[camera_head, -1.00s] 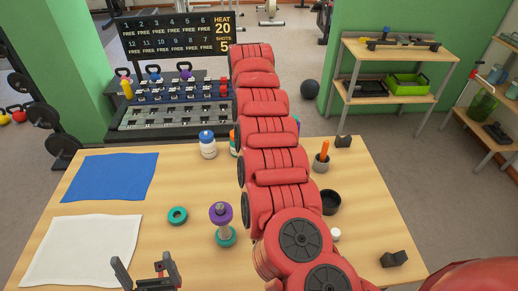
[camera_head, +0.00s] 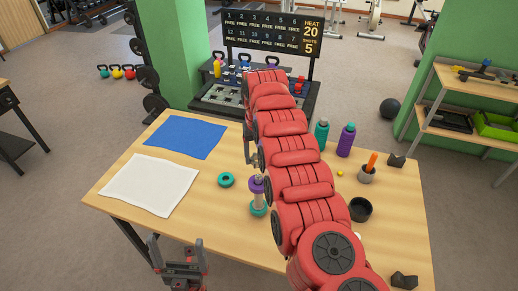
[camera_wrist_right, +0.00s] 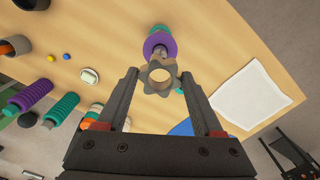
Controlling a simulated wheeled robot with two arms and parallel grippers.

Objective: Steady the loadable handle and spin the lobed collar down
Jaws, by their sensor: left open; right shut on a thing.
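The loadable handle stands upright on the table with a purple plate (camera_head: 257,184) above a teal plate (camera_head: 258,208); both also show in the right wrist view. The lobed collar (camera_wrist_right: 158,78) is a grey-brown ring with rounded lobes, between the fingertips of my right gripper (camera_wrist_right: 160,74), which is shut on it. In that view it overlaps the purple plate (camera_wrist_right: 160,43); how far it sits on the handle I cannot tell. In the head view my right arm partly hides this area. My left gripper (camera_head: 178,268) is open and empty at the table's front edge, apart from the handle.
A loose teal ring (camera_head: 226,180) lies left of the handle. A blue cloth (camera_head: 185,137) and a white cloth (camera_head: 150,185) cover the table's left side. A black cup (camera_head: 360,209), a grey holder (camera_head: 367,175) and bottles (camera_head: 345,140) stand right of my arm.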

